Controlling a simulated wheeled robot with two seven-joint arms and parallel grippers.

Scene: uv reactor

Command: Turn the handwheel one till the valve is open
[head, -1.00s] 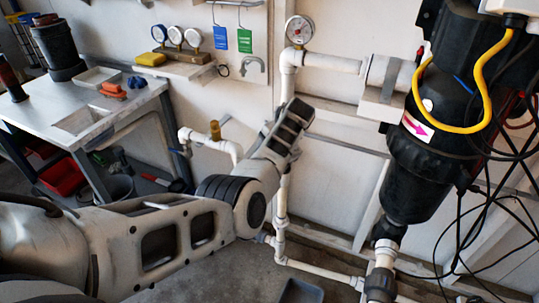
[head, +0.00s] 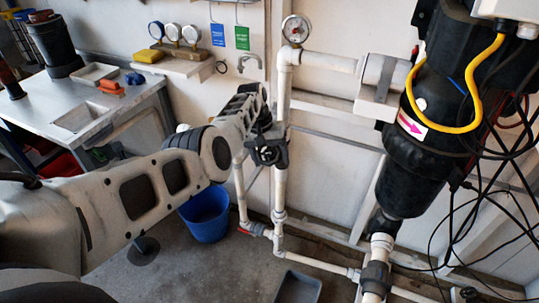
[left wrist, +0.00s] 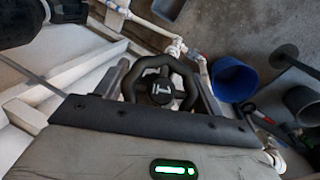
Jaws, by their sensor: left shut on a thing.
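The black handwheel (head: 268,151) is on the white vertical pipe in the middle of the head view. In the left wrist view the handwheel (left wrist: 161,91) has a round hub marked with a "1". My left gripper (head: 266,132) is at the handwheel. In the left wrist view the fingers of my left gripper (left wrist: 164,80) lie on either side of the wheel, and it is shut on the wheel. The valve body behind the wheel is mostly hidden. My right gripper is not in view.
A black reactor housing (head: 415,165) with loose cables hangs at the right. A pressure gauge (head: 296,29) tops the pipe. A blue bucket (head: 206,217) and a grey tray (head: 298,288) are on the floor. A workbench (head: 105,110) stands at the left.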

